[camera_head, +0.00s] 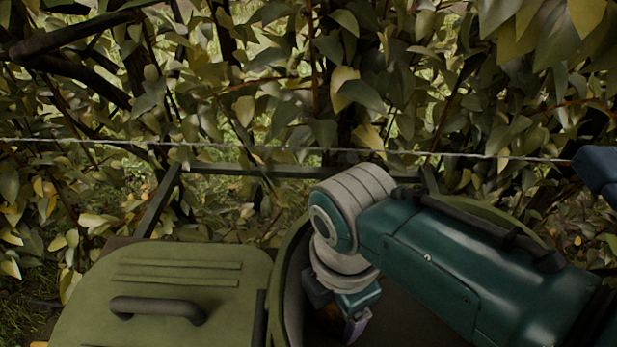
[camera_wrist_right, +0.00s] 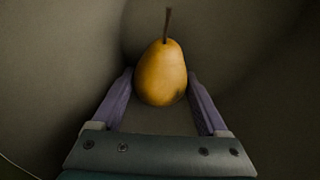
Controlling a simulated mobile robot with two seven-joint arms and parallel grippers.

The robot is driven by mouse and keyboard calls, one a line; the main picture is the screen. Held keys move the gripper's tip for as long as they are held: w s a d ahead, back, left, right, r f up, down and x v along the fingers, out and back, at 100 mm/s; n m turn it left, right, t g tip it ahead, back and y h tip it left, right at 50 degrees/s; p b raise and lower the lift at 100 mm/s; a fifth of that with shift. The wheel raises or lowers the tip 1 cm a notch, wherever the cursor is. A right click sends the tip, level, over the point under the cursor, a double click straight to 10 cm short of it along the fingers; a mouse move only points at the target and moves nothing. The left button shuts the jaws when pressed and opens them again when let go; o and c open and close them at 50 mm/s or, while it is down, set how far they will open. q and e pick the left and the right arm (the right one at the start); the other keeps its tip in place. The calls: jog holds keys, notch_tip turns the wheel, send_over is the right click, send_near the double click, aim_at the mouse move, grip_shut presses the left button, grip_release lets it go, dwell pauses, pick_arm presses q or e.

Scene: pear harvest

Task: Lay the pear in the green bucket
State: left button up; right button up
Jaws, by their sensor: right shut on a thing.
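The pear (camera_wrist_right: 162,75) is yellow-orange with a dark stem. In the right wrist view it sits between the two fingers of my right gripper (camera_wrist_right: 161,95), which is shut on it. In the head view my right gripper (camera_head: 342,312) points down inside the green bucket (camera_head: 287,270), near its left wall. The pear is mostly hidden there by the gripper. The bucket's inner walls surround the pear in the wrist view; I cannot tell whether the pear touches the bottom. My left gripper is not in view.
A green lid (camera_head: 170,275) with a dark handle lies left of the bucket. A dark metal frame (camera_head: 250,171) stands behind it. A thin wire (camera_head: 240,146) runs across in front of dense leafy branches (camera_head: 330,70).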

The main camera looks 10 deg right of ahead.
jog(key=shift+f+b, duration=0.4)
jog(key=shift+f, duration=0.05)
dwell(0.5)
jog(key=o, duration=1.6)
jog(key=shift+c, duration=0.2)
notch_tip(320, 180, up, 10)
jog(key=p, duration=0.5)
jog(key=shift+p, duration=0.35)
jog(key=shift+s+r+m, duration=0.15)
jog(key=shift+s+m, duration=0.05)
jog(key=shift+m, duration=0.1)
jog(key=s+d+r+m+t+p, duration=0.2)
jog(key=s+d+r+m, duration=0.35)
jog(key=r+m, duration=0.3)
jog(key=s+d+r+m+t+p, duration=0.2)
jog(key=s+d+r+m, duration=0.4)
jog(key=m, duration=0.4)
notch_tip(320, 180, up, 38)
jog(key=a+p, duration=0.1)
jog(key=p, duration=3.7)
jog(key=shift+a+r, duration=0.15)
jog(key=shift+a, duration=0.15)
